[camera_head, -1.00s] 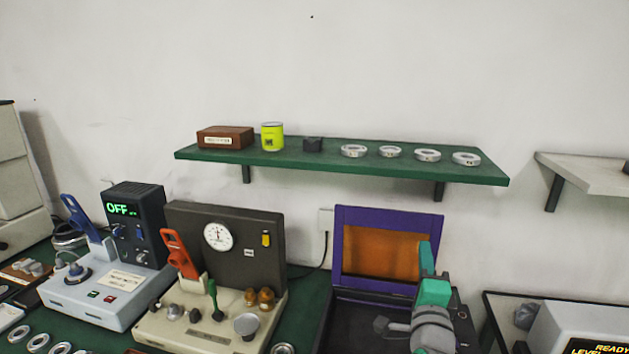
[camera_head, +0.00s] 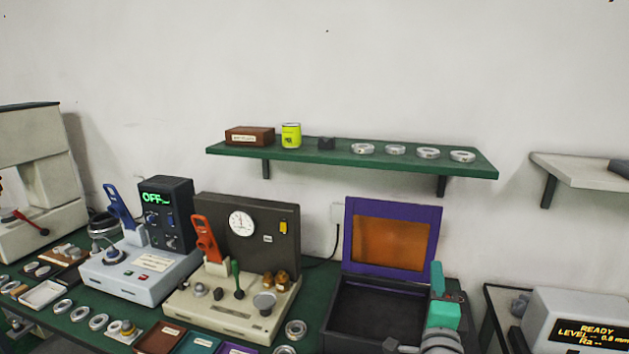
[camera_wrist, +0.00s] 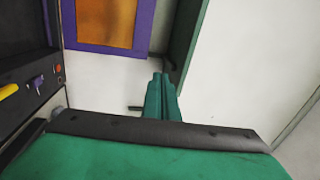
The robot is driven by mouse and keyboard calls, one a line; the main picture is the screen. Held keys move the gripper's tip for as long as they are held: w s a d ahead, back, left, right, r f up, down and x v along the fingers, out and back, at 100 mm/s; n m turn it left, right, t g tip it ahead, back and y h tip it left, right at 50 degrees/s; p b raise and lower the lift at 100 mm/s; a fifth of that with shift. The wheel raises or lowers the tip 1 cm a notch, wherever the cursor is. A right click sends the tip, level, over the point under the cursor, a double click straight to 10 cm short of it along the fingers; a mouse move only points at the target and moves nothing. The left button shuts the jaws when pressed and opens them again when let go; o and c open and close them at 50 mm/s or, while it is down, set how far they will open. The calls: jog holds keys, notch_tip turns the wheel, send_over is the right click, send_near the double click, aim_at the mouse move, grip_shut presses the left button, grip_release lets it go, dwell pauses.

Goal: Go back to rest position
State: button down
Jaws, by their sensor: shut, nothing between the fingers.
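My gripper (camera_head: 437,279) is at the lower right of the head view, in front of the right side of the open purple-lidded case (camera_head: 377,309). In the wrist view its green fingers (camera_wrist: 163,96) are together, with nothing between them. The fingers point toward the white wall, and the purple frame with its orange panel (camera_wrist: 106,20) shows at the upper left there. My gripper touches nothing that I can see.
A green shelf (camera_head: 350,160) holds several metal rings, a brown box (camera_head: 250,136) and a yellow can (camera_head: 291,135). A gauge device (camera_head: 240,262), a device reading OFF (camera_head: 150,263) and loose rings crowd the bench. A READY display unit (camera_head: 580,318) stands at the right.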

jog(key=s+a+f+n+g+y, duration=0.1)
jog(key=s+a+f+n, duration=0.4)
jog(key=f, duration=0.4)
jog(key=s+a+f+n, duration=0.25)
jog(key=s+f, duration=0.35)
jog(key=f, duration=0.3)
jog(key=s+a+f+n+g+y, duration=0.1)
jog(key=s+a+f+n, duration=0.4)
jog(key=f, duration=0.4)
jog(key=s+a+f+n+y, duration=0.1)
jog(key=s+a, duration=0.3)
jog(key=s, duration=0.5)
jog(key=s+a+f+n+g+y, duration=0.1)
jog(key=s+a+f+n, duration=0.2)
jog(key=s, duration=0.7)
jog(key=s+a+f+n+y, duration=0.1)
jog(key=s+a+n, duration=0.3)
jog(key=s, duration=0.6)
jog(key=shift+s+a+f+g+y, duration=0.3)
jog(key=shift+a+f+g, duration=0.1)
jog(key=shift+a, duration=0.85)
